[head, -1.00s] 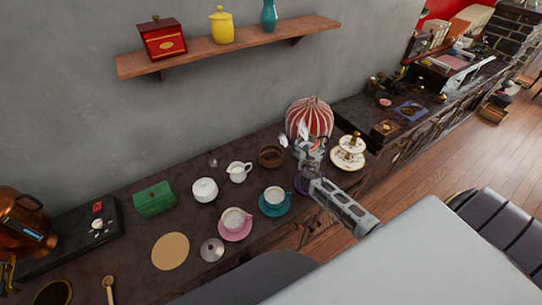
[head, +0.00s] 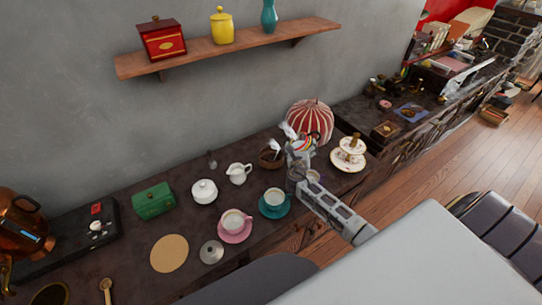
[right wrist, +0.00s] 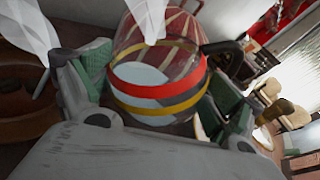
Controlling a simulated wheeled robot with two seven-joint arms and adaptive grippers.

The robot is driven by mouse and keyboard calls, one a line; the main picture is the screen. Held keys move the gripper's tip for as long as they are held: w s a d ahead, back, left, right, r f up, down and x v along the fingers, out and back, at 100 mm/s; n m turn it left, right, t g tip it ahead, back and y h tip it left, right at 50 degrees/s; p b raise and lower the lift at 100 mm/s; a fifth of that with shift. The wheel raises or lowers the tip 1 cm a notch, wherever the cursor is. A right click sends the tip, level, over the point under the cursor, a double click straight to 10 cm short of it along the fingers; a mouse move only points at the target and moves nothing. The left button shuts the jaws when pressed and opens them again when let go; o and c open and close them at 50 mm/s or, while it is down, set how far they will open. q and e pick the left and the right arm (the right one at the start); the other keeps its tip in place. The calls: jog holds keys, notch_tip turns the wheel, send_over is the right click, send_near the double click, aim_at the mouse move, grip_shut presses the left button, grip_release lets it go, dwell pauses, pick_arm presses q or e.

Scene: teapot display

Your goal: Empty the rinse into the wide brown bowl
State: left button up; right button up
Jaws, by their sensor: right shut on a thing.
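My right gripper (head: 302,150) is shut on a glass pot (right wrist: 155,85) with red, yellow and dark bands and a black handle. In the right wrist view the pot sits between the green finger pads and has pale contents. White steam (right wrist: 148,18) rises at it. The wide brown bowl (head: 265,160) stands on the counter just left of the gripper, and part of it shows at the left of the right wrist view (right wrist: 15,130). A white wisp hangs over the bowl too. The bowl's inside is partly hidden. I cannot tell how far the pot is tilted. My left gripper is not in view.
A red-and-white striped cosy (head: 310,118) stands close behind the gripper. Left of it are a white creamer (head: 239,173), a white sugar bowl (head: 204,191), and teal (head: 273,203) and pink (head: 235,225) cups. A tiered stand (head: 348,160) is at the right.

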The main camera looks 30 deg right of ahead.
aim_at(298, 133)
jog(key=shift+w+a+r+n+h, duration=0.2)
jog(key=shift+a+r+n, duration=0.1)
jog(key=shift+r+n, duration=0.1)
jog(key=shift+w+a+r+n+h, duration=0.2)
jog(key=shift+a+r+n, duration=0.1)
jog(key=shift+r+n, duration=0.1)
dwell(1.4)
jog(key=shift+w+a+r+n+h+b, duration=0.15)
jog(key=shift+a+r+n+h+b, duration=0.3)
jog(key=shift+r+n, duration=0.35)
dwell(1.5)
jog(key=shift+d+f+m+y+p, duration=0.2)
jog(key=shift+f+m+y+p, duration=0.05)
jog(key=shift+f+m+p, duration=0.1)
jog(key=shift+s+d+f+m+y, duration=0.25)
jog(key=shift+d+f+m, duration=0.15)
jog(key=shift+f+m, duration=0.15)
jog(key=shift+s+d+f+m+y, duration=0.2)
jog(key=shift+d+f+m, duration=0.15)
jog(key=shift+f+m, duration=0.15)
jog(key=shift+s+d+m+y+p, duration=0.15)
jog(key=shift+s+d+m+p, duration=0.1)
jog(key=shift+d+m+p, duration=0.2)
jog(key=shift+s+d+m+y+p, duration=0.1)
jog(key=shift+s+d+m+p, duration=0.1)
jog(key=shift+d+m+p, duration=0.25)
jog(key=shift+f, duration=0.1)
jog(key=shift+d+f, duration=0.15)
